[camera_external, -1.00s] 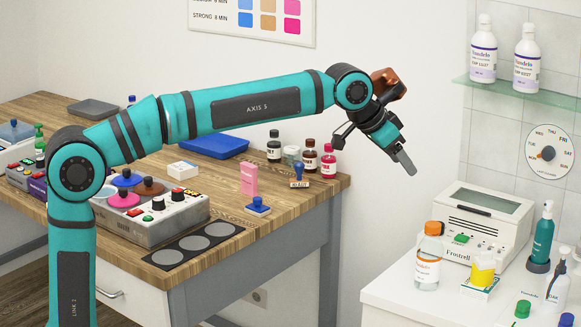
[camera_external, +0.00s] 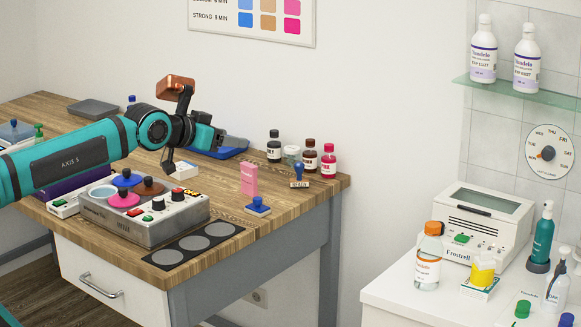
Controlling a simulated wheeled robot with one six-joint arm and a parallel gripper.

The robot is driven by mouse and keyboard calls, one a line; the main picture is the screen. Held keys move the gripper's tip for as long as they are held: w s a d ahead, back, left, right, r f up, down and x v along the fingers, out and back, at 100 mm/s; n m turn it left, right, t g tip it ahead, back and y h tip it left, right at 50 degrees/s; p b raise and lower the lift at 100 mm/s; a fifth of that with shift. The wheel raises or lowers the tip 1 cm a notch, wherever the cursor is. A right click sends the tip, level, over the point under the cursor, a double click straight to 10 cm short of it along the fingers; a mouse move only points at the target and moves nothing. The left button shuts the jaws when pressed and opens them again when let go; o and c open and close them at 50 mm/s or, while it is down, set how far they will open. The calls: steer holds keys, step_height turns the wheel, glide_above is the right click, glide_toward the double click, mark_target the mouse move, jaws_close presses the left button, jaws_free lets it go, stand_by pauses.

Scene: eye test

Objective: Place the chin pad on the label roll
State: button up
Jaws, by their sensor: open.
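My gripper (camera_external: 193,158) is open and empty. It hangs over the back of the wooden workbench, with one dark finger pointing down and the other towards the right. A small white block (camera_external: 184,171), which looks like the chin pad, lies on the bench just below the fingers in the picture. The near finger overlaps its left edge. I cannot tell how far above it the gripper is, or whether they touch. I cannot make out a label roll for certain in this view.
A grey tinting unit (camera_external: 143,228) with colored knobbed lids stands in front on the bench (camera_external: 268,224). A blue tray (camera_external: 229,151) lies behind my gripper. A pink box (camera_external: 249,179), a blue stamp (camera_external: 258,206) and several bottles stand to the right. A white counter (camera_external: 398,302) is at far right.

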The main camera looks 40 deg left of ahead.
steer(key=s+a+f+n+t+y, duration=0.1)
steer(key=s+a+f, duration=0.2)
steer(key=s, duration=0.3)
steer(key=s+a+f+n+t+y, duration=0.1)
steer(key=s+a+f+t, duration=0.1)
steer(key=s+a, duration=0.3)
steer(key=shift+s+a+f+t+y, duration=0.35)
steer(key=shift+s+f, duration=0.1)
steer(key=shift+s, duration=0.7)
